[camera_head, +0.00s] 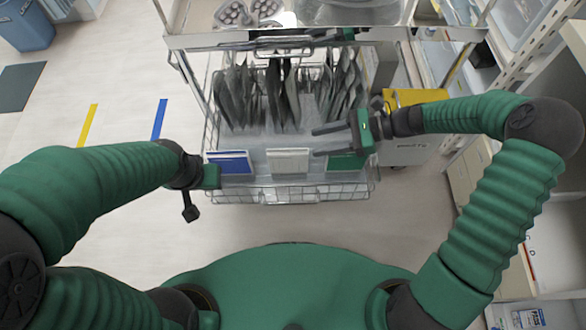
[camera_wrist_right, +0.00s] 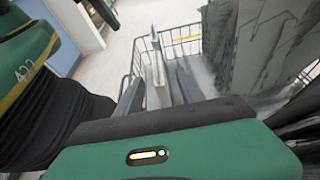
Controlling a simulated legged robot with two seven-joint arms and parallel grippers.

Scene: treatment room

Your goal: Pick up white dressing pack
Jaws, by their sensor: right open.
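The white dressing pack (camera_head: 289,160) stands at the front of a wire basket, between a blue pack and a green pack. My right gripper (camera_head: 317,142) comes in from the right, with its fingers spread and pointing left toward the white pack's upper right side. The right wrist view shows a thin pale upright item (camera_wrist_right: 155,70) between or beyond the two dark fingers; I cannot tell if it is touched. My left gripper (camera_head: 200,185) is left of the basket near the blue pack, and its fingers are not clear.
The blue pack (camera_head: 230,162) is at left and the green pack (camera_head: 346,162) is partly under my right gripper. Grey pouches (camera_head: 240,95) stand behind them in the wire basket (camera_head: 255,195). A yellow-topped bin (camera_head: 415,97) and shelving stand at right.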

